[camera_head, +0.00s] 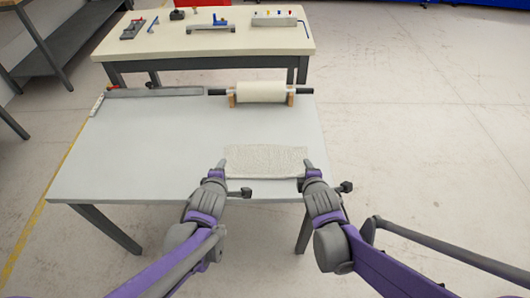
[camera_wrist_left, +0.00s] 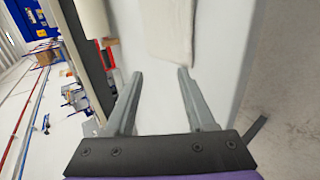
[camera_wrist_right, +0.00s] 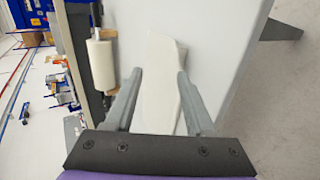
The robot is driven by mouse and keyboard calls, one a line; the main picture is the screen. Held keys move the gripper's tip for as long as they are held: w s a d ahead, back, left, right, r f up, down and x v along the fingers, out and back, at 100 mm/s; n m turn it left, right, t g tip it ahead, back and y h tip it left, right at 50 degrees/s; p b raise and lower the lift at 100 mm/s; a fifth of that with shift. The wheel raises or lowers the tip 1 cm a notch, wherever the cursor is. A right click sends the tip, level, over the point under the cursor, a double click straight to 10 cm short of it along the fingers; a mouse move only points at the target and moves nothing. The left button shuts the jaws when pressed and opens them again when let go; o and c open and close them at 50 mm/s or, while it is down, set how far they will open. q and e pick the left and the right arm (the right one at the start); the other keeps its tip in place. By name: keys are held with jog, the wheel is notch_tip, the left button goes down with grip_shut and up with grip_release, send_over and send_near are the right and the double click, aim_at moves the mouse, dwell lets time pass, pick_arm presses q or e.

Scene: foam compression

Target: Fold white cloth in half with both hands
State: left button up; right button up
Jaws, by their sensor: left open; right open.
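The white cloth (camera_head: 266,160) lies flat near the front edge of the grey table, as a wide textured rectangle. It also shows in the left wrist view (camera_wrist_left: 166,35) and in the right wrist view (camera_wrist_right: 160,85). My left gripper (camera_head: 221,166) is open at the cloth's left end. In its wrist view (camera_wrist_left: 161,74) the cloth's near end lies just ahead of and between the fingers. My right gripper (camera_head: 308,166) is open at the cloth's right end. In its wrist view (camera_wrist_right: 161,76) the cloth runs between the fingers. I cannot tell whether either gripper touches the cloth.
A white roll (camera_head: 261,91) on wooden supports stands at the back of the grey table (camera_head: 130,150). A long grey bar (camera_head: 155,92) lies at the back left. The table's left side is clear. A second table (camera_head: 205,42) with tools stands behind.

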pick_arm(q)
jog(key=s+r, duration=0.1)
jog(key=r, duration=0.1)
jog(key=s+r, duration=0.2)
jog(key=shift+s+r, duration=0.2)
jog(key=shift+s, duration=0.05)
pick_arm(e)
jog(key=s+r, duration=0.1)
jog(key=r, duration=0.1)
jog(key=s+r, duration=0.2)
jog(key=shift+s+r, duration=0.2)
jog(key=shift+s, duration=0.05)
pick_arm(q)
jog(key=s+a+r+m+g+p, duration=0.2)
jog(key=s+m+p, duration=0.3)
jog(key=s+m, duration=0.4)
jog(key=s+a+r+m+g+p, duration=0.3)
jog(key=s+r+m+p, duration=0.2)
jog(key=s+m, duration=0.4)
jog(key=shift+s+r, duration=0.15)
jog(key=shift+s, duration=0.4)
pick_arm(e)
jog(key=s+d+r+m+g, duration=0.2)
jog(key=s+r+m, duration=0.1)
jog(key=s+m, duration=0.6)
jog(key=s+d+r+m+g, duration=0.3)
jog(key=s+r+m, duration=0.1)
jog(key=s+m, duration=0.5)
jog(key=shift+s+r, duration=0.15)
jog(key=shift+s, duration=0.4)
